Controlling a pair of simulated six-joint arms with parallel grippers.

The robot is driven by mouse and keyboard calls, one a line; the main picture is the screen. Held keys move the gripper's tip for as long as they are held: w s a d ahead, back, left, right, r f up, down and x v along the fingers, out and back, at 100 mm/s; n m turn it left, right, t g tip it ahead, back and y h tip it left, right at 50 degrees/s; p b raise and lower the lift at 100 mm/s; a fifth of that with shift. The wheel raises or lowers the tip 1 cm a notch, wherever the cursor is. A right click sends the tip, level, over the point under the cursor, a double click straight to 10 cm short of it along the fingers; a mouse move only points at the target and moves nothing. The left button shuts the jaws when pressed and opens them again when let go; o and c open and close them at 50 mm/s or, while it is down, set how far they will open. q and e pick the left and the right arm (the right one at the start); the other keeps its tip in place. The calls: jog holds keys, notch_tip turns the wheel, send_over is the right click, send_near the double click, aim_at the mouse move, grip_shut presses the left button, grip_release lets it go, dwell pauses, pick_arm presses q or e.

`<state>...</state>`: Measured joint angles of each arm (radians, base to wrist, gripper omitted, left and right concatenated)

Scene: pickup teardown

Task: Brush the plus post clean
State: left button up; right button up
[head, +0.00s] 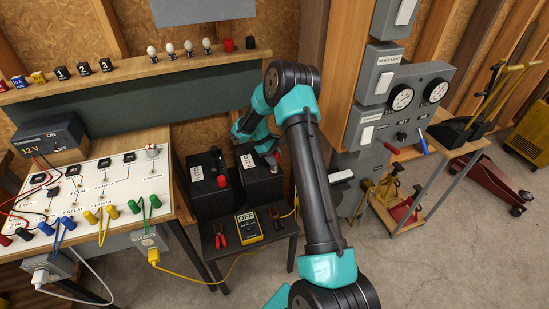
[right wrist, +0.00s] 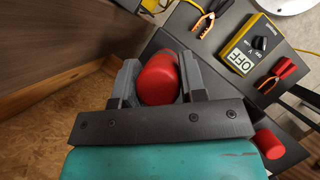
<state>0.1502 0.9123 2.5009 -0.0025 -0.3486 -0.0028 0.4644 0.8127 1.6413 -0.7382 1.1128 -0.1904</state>
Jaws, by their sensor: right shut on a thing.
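Two black batteries stand side by side on a small dark table, a left battery (head: 200,198) and a right battery (head: 250,186). A red cap (head: 222,181) shows on the left battery. My right gripper (head: 268,150) is over the right battery. In the right wrist view it is shut on a red round-ended thing (right wrist: 158,78), with one finger on each side. I cannot tell whether this is a brush handle or a cap; its lower end is hidden. No bristles and no bare plus post show clearly. My left gripper is not in view.
A yellow meter reading OFF (head: 249,226) lies in front of the batteries, between red-handled clamps (head: 219,236) and a darker clamp (head: 277,217). A wired white test board (head: 95,195) stands at left. A grey gauge panel (head: 405,105) is at right.

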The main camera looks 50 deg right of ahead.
jog(key=shift+f, duration=0.85)
dwell(0.7)
jog(key=n+t+h, duration=0.1)
jog(key=n+h, duration=0.1)
jog(key=n, duration=0.3)
dwell(0.4)
jog(key=m, duration=0.2)
jog(key=m+y, duration=0.1)
jog(key=m, duration=0.1)
jog(key=shift+w+g+y, duration=0.1)
jog(key=shift+g+y, duration=0.2)
jog(key=shift+g, duration=0.1)
jog(key=m+y, duration=0.1)
jog(key=m, duration=0.2)
jog(key=m+y, duration=0.2)
jog(key=m, duration=0.1)
